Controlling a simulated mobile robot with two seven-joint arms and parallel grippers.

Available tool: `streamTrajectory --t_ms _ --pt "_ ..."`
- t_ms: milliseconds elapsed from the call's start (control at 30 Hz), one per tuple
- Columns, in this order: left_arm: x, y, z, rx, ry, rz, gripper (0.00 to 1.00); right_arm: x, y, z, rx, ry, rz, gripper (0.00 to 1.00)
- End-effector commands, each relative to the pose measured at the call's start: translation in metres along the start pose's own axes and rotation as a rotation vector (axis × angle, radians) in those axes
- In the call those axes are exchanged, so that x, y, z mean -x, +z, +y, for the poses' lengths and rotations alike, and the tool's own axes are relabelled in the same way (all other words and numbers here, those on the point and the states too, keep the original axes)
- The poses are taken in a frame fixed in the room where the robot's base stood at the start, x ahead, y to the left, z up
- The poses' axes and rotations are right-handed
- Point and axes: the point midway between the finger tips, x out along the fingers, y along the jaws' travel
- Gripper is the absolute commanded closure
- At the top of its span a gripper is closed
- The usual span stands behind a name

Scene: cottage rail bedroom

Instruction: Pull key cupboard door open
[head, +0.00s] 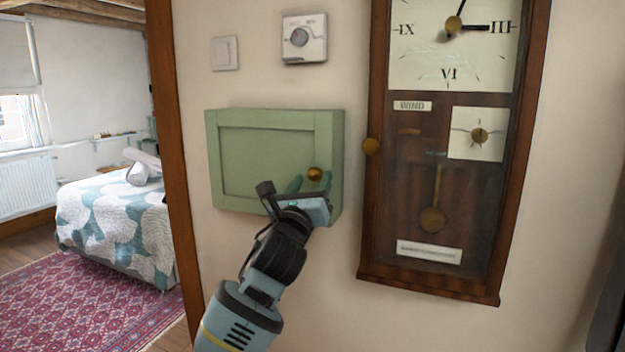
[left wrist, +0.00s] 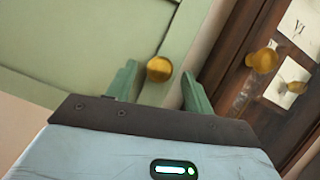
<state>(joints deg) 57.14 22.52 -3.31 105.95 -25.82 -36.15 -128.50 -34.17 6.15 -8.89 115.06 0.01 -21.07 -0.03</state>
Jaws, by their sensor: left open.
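The green key cupboard (head: 262,118) hangs on the wall, and its panelled door looks shut. A round brass knob (head: 315,173) sits on the right side of the door. My left gripper (head: 312,182) is at the knob, with its fingers open. My right gripper is not in view.
A wooden wall clock (head: 440,190) with its own brass knob (head: 372,146) hangs just right of the cupboard. A thermostat (head: 304,38) and a light switch (head: 225,53) are above. A doorway at left opens to a bed (head: 115,215).

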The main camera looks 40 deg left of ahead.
Motion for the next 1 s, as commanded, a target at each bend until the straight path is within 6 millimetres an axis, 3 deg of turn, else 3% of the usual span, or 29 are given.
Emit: streamTrajectory --t_ms 200,467,867,1000 --pt "-0.0125 -0.0001 0.0000 0.000 0.000 0.000 0.48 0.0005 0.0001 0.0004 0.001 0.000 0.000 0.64" --pt "-0.0132 -0.0003 0.0000 0.000 0.000 0.000 0.48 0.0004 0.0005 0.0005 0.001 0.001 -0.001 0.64" --pt "-0.0130 -0.0003 -0.0001 0.000 -0.001 0.000 0.99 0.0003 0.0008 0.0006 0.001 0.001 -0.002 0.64" --pt "-0.0130 -0.0003 -0.0001 0.000 -0.001 0.000 1.00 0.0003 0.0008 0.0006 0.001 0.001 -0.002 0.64"
